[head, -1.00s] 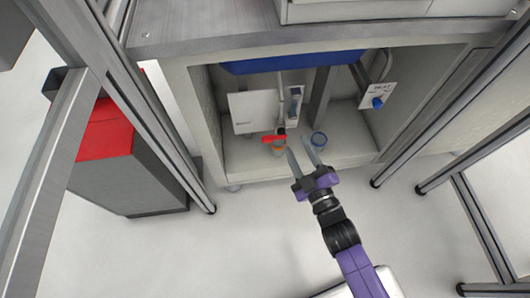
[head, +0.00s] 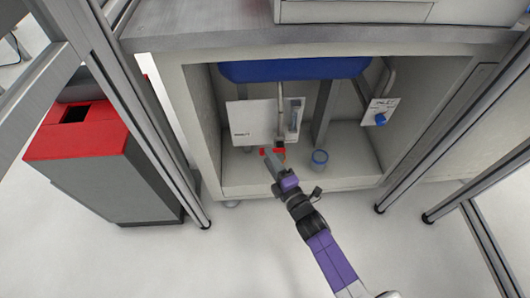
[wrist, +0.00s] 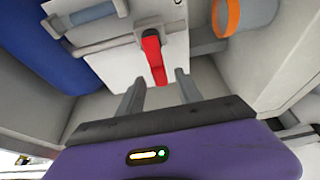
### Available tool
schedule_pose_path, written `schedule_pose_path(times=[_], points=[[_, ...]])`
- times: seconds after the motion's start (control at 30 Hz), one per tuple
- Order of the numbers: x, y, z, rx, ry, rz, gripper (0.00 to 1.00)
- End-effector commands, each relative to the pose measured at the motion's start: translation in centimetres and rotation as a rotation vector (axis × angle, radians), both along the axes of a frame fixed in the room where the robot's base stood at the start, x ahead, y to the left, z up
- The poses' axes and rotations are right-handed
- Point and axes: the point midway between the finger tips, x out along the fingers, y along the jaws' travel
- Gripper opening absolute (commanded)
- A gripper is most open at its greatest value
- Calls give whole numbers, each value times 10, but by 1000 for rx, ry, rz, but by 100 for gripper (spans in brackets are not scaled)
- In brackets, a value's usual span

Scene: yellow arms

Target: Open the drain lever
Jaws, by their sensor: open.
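The red drain lever (head: 279,152) is low in the open cabinet, below a white panel (head: 252,120). In the wrist view the red lever (wrist: 153,58) hangs down in front of the panel (wrist: 110,62). My gripper (head: 270,160) is right at the lever in the head view and hides part of it. In the wrist view my gripper (wrist: 158,88) is open, with one grey finger on each side of the lever's line. The lever's end lies between or just ahead of the fingertips; I cannot tell whether they touch it.
A blue basin (head: 290,69) hangs above. An inlet plate with a blue knob (head: 380,119) is farther right. Metal frame posts stand on both sides, and a red-topped bin (head: 85,140) at left.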

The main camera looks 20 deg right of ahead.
Motion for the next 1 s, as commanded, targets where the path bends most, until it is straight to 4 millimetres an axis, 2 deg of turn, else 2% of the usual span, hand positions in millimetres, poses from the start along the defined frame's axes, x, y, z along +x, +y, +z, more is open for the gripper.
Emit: schedule_pose_path(times=[0.1, 0.23, 0.6, 0.63, 0.83, 1.0], points=[[19, 1, -1, 1, -1, 0, 42], [32, 2, -1, 1, 0, 0, 42], [39, 3, 0, 2, 1, 0, 42], [39, 3, 0, 2, 1, -1, 40], [38, 3, 0, 2, 1, -1, 1], [38, 3, 0, 2, 1, -1, 0]])
